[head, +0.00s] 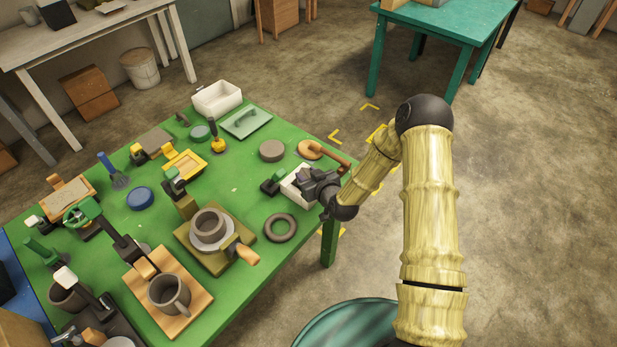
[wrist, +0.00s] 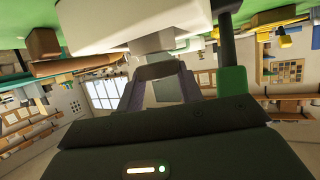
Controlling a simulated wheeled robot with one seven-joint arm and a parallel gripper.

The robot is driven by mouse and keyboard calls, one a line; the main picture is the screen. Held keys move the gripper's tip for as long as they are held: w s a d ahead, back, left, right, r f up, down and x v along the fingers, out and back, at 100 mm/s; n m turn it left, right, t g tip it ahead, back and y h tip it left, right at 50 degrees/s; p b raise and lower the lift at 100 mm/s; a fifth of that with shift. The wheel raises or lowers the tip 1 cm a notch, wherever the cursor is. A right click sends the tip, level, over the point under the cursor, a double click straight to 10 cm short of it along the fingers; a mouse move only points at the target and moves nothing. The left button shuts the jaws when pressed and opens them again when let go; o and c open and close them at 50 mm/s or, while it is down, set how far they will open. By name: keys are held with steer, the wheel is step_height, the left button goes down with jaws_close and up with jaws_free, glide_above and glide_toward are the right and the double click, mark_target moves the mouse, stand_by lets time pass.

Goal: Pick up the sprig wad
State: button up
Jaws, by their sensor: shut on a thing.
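My gripper (head: 312,183) is at the right part of the green table, over a white block (head: 293,194). In the wrist view the two fingertips of my gripper (wrist: 158,72) are closed on a small grey piece (wrist: 150,45), which looks like the sprig wad. The grey piece is right at the white block (wrist: 130,20); I cannot tell whether it touches the block. In the head view my gripper hides the wad.
A dark green tool (head: 272,185) stands just left of the white block. A dark ring (head: 280,227), a grey disc (head: 271,150) and a wooden piece with a red-brown handle (head: 310,149) lie close by. The table's left side is crowded; its right edge (head: 345,172) is near my gripper.

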mark_target(308, 176)
step_height(308, 176, up, 9)
steer(key=shift+b, duration=0.65)
